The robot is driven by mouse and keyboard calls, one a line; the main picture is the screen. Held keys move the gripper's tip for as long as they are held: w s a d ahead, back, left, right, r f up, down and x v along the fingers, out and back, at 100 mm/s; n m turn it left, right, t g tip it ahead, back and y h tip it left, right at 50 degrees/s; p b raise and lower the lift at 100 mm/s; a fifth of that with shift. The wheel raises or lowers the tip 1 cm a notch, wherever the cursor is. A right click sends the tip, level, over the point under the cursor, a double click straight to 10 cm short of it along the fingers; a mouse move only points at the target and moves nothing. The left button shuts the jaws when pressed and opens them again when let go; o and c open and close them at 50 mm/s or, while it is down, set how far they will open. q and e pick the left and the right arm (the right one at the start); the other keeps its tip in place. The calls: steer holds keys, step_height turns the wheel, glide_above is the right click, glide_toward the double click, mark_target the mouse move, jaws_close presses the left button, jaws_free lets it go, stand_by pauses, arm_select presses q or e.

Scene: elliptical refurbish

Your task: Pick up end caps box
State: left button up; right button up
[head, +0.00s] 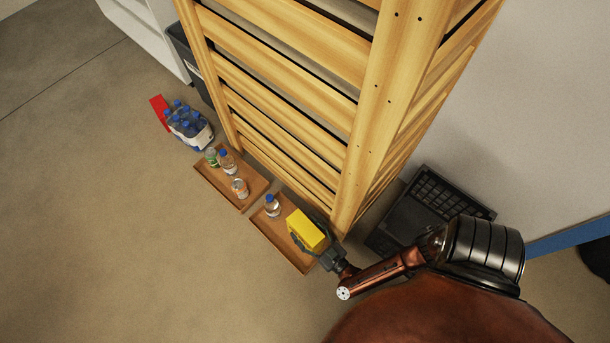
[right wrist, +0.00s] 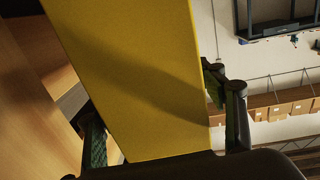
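The end caps box is most likely the yellow box (head: 307,229) at the near end of a wooden tray (head: 262,229), at the foot of the wooden rack. My right gripper (head: 318,241) is at the box's near right end. In the right wrist view the yellow box (right wrist: 135,75) fills the middle, between the fingers of the right gripper (right wrist: 165,128). One finger stands on each side of it. A narrow gap shows beside the left finger; contact on the right is unclear. Whether the box touches the tray is hidden. My left gripper is out of view.
A bottle (head: 272,206) stands on the same tray. A bottle pack (head: 188,125) and a red box (head: 160,112) lie farther left. The slatted rack (head: 290,100) rises close behind. Floor at left is clear.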

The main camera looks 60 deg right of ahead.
jaws_close()
stand_by(0.6)
